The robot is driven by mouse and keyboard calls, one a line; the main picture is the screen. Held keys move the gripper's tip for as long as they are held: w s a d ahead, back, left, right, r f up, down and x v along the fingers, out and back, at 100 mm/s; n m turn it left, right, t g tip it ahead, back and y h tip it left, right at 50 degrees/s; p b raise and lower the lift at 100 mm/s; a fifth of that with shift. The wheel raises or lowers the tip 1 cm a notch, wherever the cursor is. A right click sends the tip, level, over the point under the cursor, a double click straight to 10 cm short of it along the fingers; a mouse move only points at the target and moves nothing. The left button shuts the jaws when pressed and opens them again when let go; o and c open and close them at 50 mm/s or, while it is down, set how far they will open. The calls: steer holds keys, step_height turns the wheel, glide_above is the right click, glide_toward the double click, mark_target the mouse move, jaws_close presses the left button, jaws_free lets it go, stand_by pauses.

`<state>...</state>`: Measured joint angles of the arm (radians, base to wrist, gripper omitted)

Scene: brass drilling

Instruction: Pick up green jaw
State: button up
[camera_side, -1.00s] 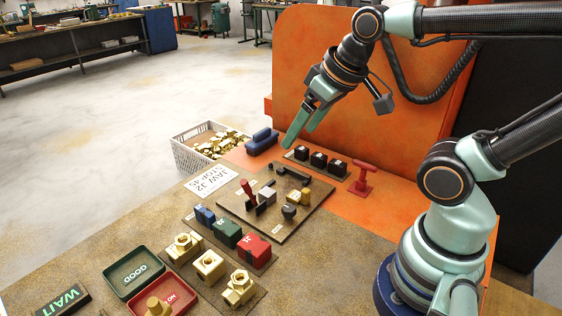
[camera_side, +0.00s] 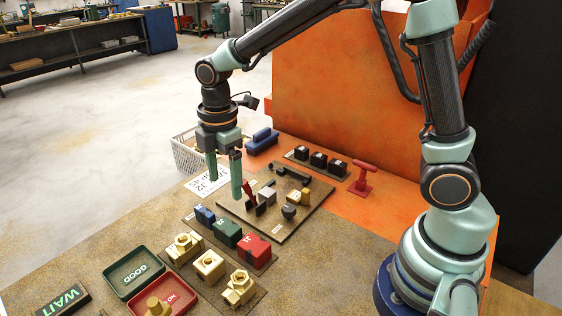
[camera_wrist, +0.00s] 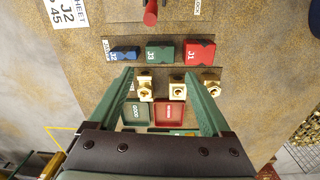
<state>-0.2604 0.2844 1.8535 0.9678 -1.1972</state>
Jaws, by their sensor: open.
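The green jaw (camera_side: 227,233) sits on a dark rack between the blue jaw (camera_side: 204,215) and the red jaw (camera_side: 254,249). In the wrist view the green jaw (camera_wrist: 160,53) is marked J3, with the blue jaw (camera_wrist: 125,54) to its left and the red jaw (camera_wrist: 199,53) to its right. My gripper (camera_side: 225,190) points down, open and empty, above and behind the jaw row, near the sheet. In the wrist view its fingers (camera_wrist: 158,73) are spread wide, with the green jaw beyond the tips.
Brass parts (camera_side: 208,265) stand in front of the jaws. The GOOD tray (camera_side: 117,272) and red tray (camera_side: 182,304) lie further forward. The fixture plate (camera_side: 290,233), with a red handle (camera_side: 249,194) standing up, is close to my gripper. A printed sheet (camera_side: 205,190) lies behind.

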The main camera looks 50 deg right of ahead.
mark_target(225, 227)
steer(key=shift+n, duration=0.6)
steer(key=f, duration=0.5)
steer(key=a+f, duration=0.1)
steer(key=f, duration=0.2)
steer(key=shift+w+f, duration=0.15)
steer(key=shift+w, duration=0.05)
steer(key=shift+a+f, duration=0.15)
steer(key=shift+f, duration=1.2)
steer(key=shift+a+f, duration=0.1)
steer(key=shift+f, duration=1.25)
jaws_close()
